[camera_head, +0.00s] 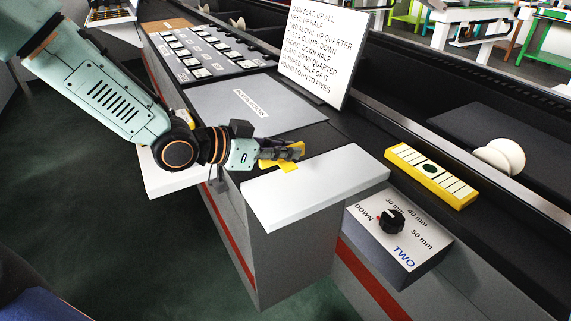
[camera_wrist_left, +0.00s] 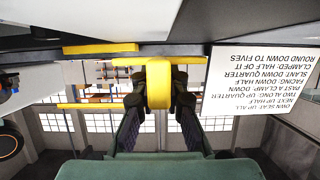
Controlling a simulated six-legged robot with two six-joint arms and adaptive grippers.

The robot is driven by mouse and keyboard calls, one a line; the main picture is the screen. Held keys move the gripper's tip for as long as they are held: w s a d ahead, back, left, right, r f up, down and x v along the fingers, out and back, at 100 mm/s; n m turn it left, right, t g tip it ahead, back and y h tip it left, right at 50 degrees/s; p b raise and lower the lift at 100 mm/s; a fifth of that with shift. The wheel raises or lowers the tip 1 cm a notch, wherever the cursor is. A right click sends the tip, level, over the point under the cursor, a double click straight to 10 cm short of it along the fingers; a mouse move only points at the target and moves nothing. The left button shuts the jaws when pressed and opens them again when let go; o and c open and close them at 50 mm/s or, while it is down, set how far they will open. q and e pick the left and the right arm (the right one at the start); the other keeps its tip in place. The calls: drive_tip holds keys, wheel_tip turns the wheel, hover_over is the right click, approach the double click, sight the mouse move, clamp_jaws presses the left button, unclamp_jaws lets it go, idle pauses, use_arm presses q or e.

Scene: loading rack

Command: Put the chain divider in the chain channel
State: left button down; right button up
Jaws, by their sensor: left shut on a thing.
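My left gripper (camera_head: 283,155) is shut on a yellow piece (camera_head: 290,160), which looks like the chain divider. It is over the far edge of the white-topped ledge (camera_head: 320,183). The left wrist view shows the yellow piece (camera_wrist_left: 159,85) upright between the two dark fingers, with most of its face visible. I cannot tell from the head view whether it touches the ledge. A long dark channel (camera_head: 375,127) runs along the counter beyond; whether it is the chain channel I cannot tell. My right gripper is not in view.
A yellow ribbed block (camera_head: 431,175) with a green dot lies right of the ledge. A dial box (camera_head: 398,232) marked TWO stands at front right. A lettered white board (camera_head: 325,48) stands behind. White round pieces (camera_head: 499,156) sit farther right. A grey panel (camera_head: 252,105) lies left.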

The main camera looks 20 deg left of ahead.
sight(276, 162)
use_arm(q)
drive_tip(key=f, duration=0.1)
drive_tip(key=f+b, duration=0.1)
drive_tip(key=shift+s+f, duration=0.2)
drive_tip(key=shift+f, duration=0.1)
drive_tip(key=shift+w+a+f, duration=0.1)
drive_tip(key=shift+w+f, duration=0.1)
drive_tip(key=shift+w, duration=0.05)
drive_tip(key=shift+s, duration=0.15)
drive_tip(key=c, duration=1.8)
unclamp_jaws()
drive_tip(key=o, duration=0.4)
drive_tip(key=shift+f, duration=0.15)
